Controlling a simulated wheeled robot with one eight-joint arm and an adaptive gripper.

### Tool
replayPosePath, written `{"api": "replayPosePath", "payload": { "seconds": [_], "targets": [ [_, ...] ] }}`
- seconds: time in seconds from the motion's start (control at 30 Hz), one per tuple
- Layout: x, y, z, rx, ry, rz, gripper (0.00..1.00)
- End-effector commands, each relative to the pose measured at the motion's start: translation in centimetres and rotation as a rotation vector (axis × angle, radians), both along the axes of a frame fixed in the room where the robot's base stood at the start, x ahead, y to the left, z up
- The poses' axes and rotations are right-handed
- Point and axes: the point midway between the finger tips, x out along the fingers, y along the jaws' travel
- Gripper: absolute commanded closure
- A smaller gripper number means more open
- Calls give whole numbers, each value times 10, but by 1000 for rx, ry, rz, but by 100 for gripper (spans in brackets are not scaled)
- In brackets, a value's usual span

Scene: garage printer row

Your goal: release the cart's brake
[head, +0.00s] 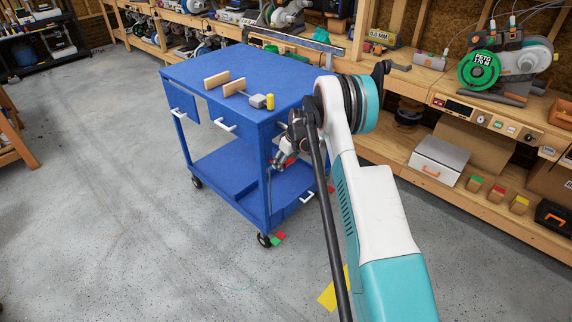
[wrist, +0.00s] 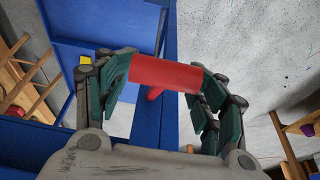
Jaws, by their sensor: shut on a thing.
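The blue cart (head: 290,82) stands in the middle of the head view, with a flat top, a lower shelf and dark casters. A red cylindrical handle (wrist: 166,73) lies across the wrist view, in front of a blue upright of the cart. A short red stub shows behind it. My gripper (head: 285,160) is at the cart's near side, below the top, in the head view. Its fingers are shut on the red handle, one at each end. In the head view the grip is small and partly hidden by my arm. A small red and green patch (head: 277,237) shows beside the near caster.
A wooden workbench (head: 470,92) with printers and boxes runs behind and right. Grey floor (head: 110,210) is clear to the left.

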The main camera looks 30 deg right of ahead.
Motion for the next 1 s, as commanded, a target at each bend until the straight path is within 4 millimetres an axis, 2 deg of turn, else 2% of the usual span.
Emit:
{"api": "replayPosePath", "payload": {
  "seconds": [0.67,0.7,0.8,1.0],
  "targets": [
    [5,-1,10,0,-8,-2,84],
    [5,-1,11,0,-8,-2,36],
    [5,-1,10,0,-7,-2,14],
    [4,0,8,1,-6,0,14]
  ]
}}
